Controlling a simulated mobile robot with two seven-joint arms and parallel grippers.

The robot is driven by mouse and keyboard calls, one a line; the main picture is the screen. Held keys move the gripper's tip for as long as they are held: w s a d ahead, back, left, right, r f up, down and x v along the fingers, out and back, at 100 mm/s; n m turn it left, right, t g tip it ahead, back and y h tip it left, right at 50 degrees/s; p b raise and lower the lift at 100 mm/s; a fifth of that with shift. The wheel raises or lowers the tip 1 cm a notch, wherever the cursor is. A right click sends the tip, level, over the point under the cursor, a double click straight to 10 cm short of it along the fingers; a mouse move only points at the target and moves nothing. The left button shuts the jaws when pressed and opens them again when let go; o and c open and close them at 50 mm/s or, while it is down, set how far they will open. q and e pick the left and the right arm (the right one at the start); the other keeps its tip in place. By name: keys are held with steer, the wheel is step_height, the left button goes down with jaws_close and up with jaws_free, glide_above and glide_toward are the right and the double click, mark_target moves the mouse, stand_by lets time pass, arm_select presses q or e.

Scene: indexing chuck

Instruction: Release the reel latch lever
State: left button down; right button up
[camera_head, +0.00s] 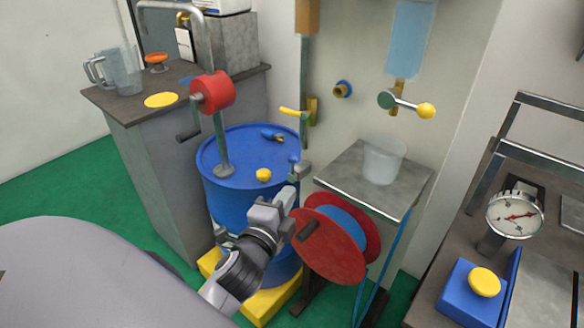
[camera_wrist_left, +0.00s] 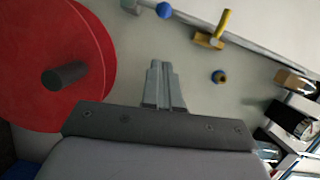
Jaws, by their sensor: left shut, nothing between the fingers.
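The red reel (camera_head: 330,251) with blue hose wound on it stands right of the blue drum. Its red flange (camera_wrist_left: 40,70) and dark stub handle (camera_wrist_left: 66,75) fill the left of the left wrist view. A small grey lever with a blue knob (camera_head: 295,160), likely the reel latch lever, sits just above and beyond my left gripper (camera_head: 287,196). The blue knob (camera_wrist_left: 164,10) shows at the top of the left wrist view. My left gripper's fingers (camera_wrist_left: 163,65) are shut and empty, beside the reel and apart from the knob. My right gripper is out of view.
The blue drum (camera_head: 222,150) with its red crank pump (camera_head: 212,92) stands left of my gripper. A yellow-handled valve (camera_head: 292,112) is on the wall pipe behind. A metal side table (camera_head: 340,176) holds a clear beaker (camera_head: 384,160). A gauge (camera_head: 515,214) stands at right.

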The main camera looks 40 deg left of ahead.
arm_select(q)
glide_toward(292, 168)
steer(key=w+d+r, duration=0.3)
steer(key=w, duration=0.1)
steer(key=w+a, duration=0.2)
steer(key=a, duration=0.1)
steer(key=shift+w+f+p, duration=0.15)
steer(key=shift+f+p, duration=0.05)
steer(key=shift+p, duration=0.2)
steer(key=shift+w, duration=0.1)
